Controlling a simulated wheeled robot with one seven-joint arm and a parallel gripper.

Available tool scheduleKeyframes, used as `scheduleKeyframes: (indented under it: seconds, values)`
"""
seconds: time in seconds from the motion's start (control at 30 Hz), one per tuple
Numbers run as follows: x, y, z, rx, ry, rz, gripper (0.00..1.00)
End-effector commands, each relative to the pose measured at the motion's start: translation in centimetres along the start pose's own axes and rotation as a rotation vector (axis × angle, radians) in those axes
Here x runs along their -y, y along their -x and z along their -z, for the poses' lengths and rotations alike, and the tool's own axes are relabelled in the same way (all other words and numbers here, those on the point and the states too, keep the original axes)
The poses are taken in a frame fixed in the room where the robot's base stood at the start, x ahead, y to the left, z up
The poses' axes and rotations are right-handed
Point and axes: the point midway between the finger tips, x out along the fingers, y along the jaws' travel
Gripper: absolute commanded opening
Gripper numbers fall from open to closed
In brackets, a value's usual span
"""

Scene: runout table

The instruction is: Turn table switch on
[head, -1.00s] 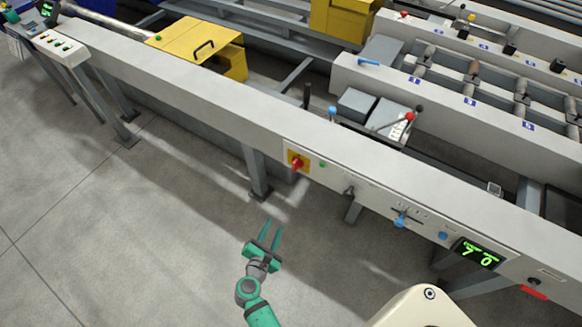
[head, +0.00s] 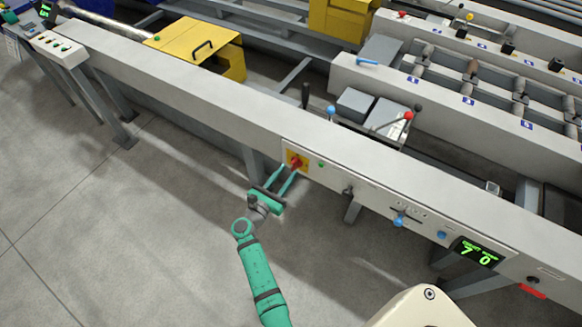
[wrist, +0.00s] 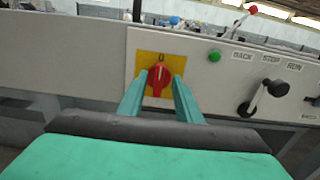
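The table switch is a red rotary knob (head: 296,163) on a yellow plate, set in the white front panel of the runout table (head: 330,178). In the wrist view the red knob (wrist: 158,80) stands upright, with a "0" mark above it. My gripper (head: 284,173) is open, its two green fingers pointing at the switch. In the wrist view the fingertips of my gripper (wrist: 157,88) lie on the left and right of the knob with a gap between them. I cannot tell whether they touch it.
Right of the switch are a green button (wrist: 214,56) and a black-knobbed lever (wrist: 266,93) below the labels "BACK", "STOP" and "RUN". Further right are a blue knob (head: 399,220) and a lit green display (head: 477,252). A table leg (head: 254,170) stands left of my gripper.

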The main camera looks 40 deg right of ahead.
Motion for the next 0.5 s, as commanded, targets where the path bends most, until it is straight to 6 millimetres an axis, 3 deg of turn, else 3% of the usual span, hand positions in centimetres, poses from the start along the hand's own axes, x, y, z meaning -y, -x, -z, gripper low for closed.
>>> scheduleKeyframes:
  seconds: [0.2, 0.5]
  values:
    - [0.0, -2.9, -0.1, 0.001, -0.001, 0.001, 0.31]
    - [0.0, -3.9, 0.0, -0.001, -0.001, -0.001, 0.31]
